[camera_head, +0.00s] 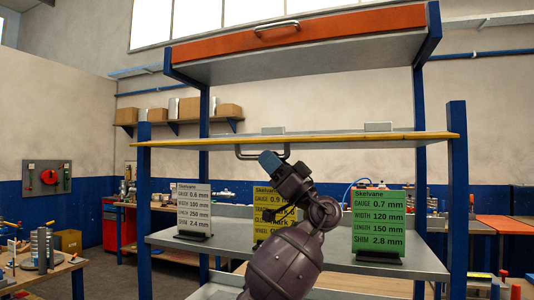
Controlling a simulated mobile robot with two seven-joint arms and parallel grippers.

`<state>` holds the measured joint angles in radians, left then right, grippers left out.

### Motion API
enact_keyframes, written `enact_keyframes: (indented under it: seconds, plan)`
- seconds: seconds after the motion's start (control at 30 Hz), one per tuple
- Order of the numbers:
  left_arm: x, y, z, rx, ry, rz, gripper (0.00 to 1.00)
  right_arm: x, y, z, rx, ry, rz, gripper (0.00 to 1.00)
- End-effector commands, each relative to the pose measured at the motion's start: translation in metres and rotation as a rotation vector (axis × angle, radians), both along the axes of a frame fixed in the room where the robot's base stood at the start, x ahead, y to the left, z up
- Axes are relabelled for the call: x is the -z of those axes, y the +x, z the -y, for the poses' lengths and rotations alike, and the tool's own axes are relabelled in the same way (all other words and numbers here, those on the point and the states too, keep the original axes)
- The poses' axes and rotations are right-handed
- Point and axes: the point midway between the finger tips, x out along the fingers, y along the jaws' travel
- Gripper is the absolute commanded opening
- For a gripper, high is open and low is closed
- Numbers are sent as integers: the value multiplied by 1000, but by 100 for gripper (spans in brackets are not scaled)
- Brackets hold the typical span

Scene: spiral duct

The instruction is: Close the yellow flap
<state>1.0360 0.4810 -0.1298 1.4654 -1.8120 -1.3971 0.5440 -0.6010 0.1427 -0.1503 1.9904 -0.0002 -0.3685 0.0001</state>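The yellow flap (350,139) shows edge-on as a thin, level strip between two blue posts of the rack. Its grey bar handle (240,153) hangs under the front edge. The fingers are too small and hidden to tell open from shut. My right gripper is out of view.
An orange flap (300,38) with a grey handle is above. On the shelf (330,252) below stand a white sign (193,206), a yellow sign (266,200) partly behind my arm, and a green sign (377,222). A workbench (50,275) is at left.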

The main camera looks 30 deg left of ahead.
Motion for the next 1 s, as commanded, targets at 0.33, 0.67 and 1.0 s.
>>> enact_keyframes:
  seconds: [0.33,0.67,1.0]
  plan:
    - [-7,-1,-8,1,-1,-2,26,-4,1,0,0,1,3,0]
    - [-7,-1,-8,0,0,-1,0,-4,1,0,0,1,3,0]
    - [-7,-3,-7,1,-10,-43,0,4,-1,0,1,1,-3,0]
